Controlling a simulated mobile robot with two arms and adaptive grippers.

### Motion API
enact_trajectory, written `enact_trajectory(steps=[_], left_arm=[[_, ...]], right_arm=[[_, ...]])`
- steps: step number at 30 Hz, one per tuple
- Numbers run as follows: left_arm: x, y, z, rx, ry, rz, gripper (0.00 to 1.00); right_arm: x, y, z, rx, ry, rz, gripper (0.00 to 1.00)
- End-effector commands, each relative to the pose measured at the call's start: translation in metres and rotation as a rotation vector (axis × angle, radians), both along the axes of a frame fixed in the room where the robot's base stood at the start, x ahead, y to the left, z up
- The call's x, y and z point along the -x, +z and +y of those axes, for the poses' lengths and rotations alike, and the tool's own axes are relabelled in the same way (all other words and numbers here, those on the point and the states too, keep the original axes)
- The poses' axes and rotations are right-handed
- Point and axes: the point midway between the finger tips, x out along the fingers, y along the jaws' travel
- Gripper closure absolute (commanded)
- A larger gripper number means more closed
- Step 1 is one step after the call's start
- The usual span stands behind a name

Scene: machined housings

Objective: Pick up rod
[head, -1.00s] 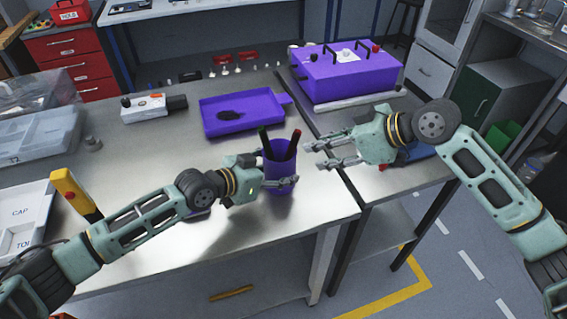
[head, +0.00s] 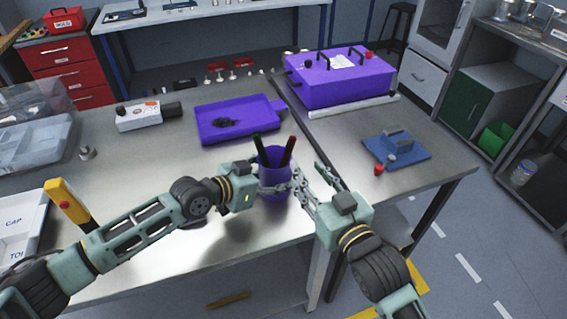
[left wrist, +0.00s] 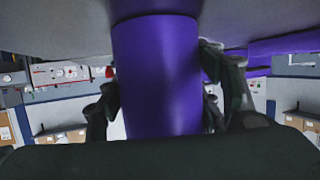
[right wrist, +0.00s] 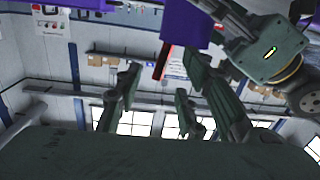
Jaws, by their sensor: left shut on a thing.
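A purple cup (head: 272,186) stands upright near the front edge of the metal table. Two dark rods stick out of its top: one on the left (head: 258,143) and one with a reddish tip on the right (head: 290,148). My left gripper (head: 275,189) is shut around the cup; the left wrist view shows the cup (left wrist: 158,75) between its fingers. My right gripper (head: 309,177) is open and empty just right of the cup. In the right wrist view, part of the cup (right wrist: 190,22) and a red-edged rod (right wrist: 162,62) show beyond the parted fingers. The rods' lower ends are hidden.
A purple tray (head: 215,133) lies behind the cup. A purple box with black handles (head: 345,85) stands at the back right. A blue plate with a handle (head: 405,150) lies on the right table. A yellow-handled item (head: 68,203) stands at left.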

Motion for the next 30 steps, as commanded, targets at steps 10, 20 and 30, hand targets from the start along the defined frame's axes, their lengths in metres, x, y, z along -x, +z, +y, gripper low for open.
enact_trajectory(steps=[10,20,30], left_arm=[[0.0,0.0,0.0,0.0,0.0,0.0,0.67],[0.0,0.0,0.0,0.0,0.0,-0.001,0.67],[0.0,0.0,0.0,0.0,0.0,0.0,0.67]], right_arm=[[0.018,0.005,0.006,-0.228,-0.037,0.031,0.64],[-0.03,0.005,0.024,-0.227,-0.035,0.032,0.64],[-0.066,0.009,0.032,-0.225,-0.035,0.031,0.64]])
